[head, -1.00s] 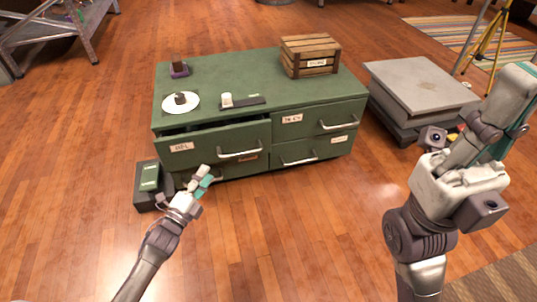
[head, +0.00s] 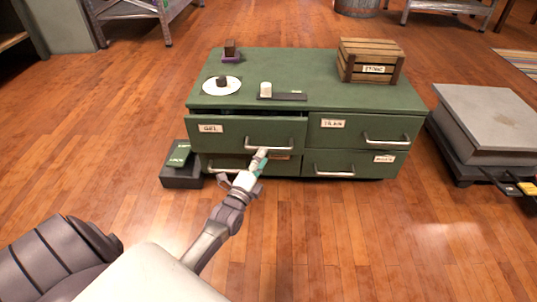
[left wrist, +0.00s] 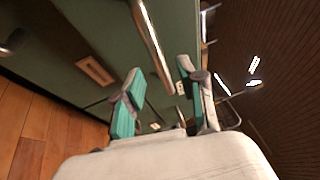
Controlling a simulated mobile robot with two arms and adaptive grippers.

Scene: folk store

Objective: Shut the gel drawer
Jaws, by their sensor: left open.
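The gel drawer (head: 228,131) is the upper left drawer of the green cabinet (head: 310,90). It bears a white "GEL" label and a silver bar handle (head: 269,147), and it stands out a little from the cabinet, with a dark gap above its front. My left gripper (head: 261,155) is at the right part of this drawer's front, by the handle. In the left wrist view the open fingers (left wrist: 158,92) have the silver handle bar (left wrist: 152,45) just ahead of and between them; whether they touch it I cannot tell. My right gripper is not in view.
A dark box (head: 181,176) is on the floor at left; a grey platform (head: 490,120) is at right.

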